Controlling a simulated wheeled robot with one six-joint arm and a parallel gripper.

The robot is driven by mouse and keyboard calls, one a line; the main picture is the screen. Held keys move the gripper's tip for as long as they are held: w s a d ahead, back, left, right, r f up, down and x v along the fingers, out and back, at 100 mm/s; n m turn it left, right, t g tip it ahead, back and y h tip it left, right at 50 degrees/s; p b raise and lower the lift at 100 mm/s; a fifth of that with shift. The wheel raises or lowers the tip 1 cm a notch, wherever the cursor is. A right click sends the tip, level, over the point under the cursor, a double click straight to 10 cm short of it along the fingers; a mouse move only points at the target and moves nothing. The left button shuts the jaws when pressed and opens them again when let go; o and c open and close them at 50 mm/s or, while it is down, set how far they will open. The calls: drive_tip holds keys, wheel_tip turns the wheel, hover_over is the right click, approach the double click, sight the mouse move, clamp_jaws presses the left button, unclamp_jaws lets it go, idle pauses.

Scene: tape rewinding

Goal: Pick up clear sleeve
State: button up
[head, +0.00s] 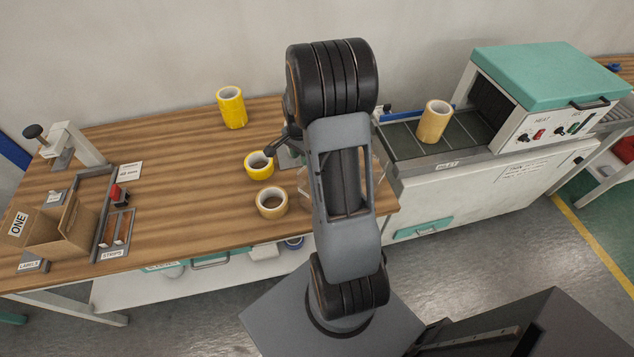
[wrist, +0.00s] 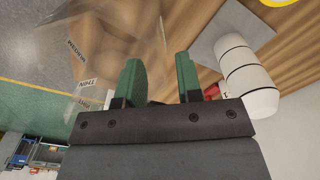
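In the wrist view, a see-through film that looks like the clear sleeve (wrist: 112,38) spreads across the upper left. Its right edge shows between my fingertips, with visible space around it. My gripper (wrist: 158,75) has two green fingers, set apart and open. I cannot tell whether either finger touches the film. In the head view, my arm hides the gripper and most of that end of the table. Only a faint clear edge (head: 302,180) shows beside the arm.
The wooden table (head: 185,205) holds a yellow roll stack (head: 232,112), a yellow roll (head: 259,165), a tan roll (head: 271,203) and an open cardboard box (head: 72,232). A heat machine (head: 548,85) stands right, with a tan roll stack (head: 433,124) on its inlet. A striped white cylinder (wrist: 245,70) is near the gripper.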

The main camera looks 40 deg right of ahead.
drive_tip(key=shift+w+f+p, duration=0.15)
drive_tip(key=shift+f+p, duration=0.6)
drive_tip(key=shift+f, duration=1.9)
drive_tip(key=shift+c, duration=0.5)
clamp_jaws()
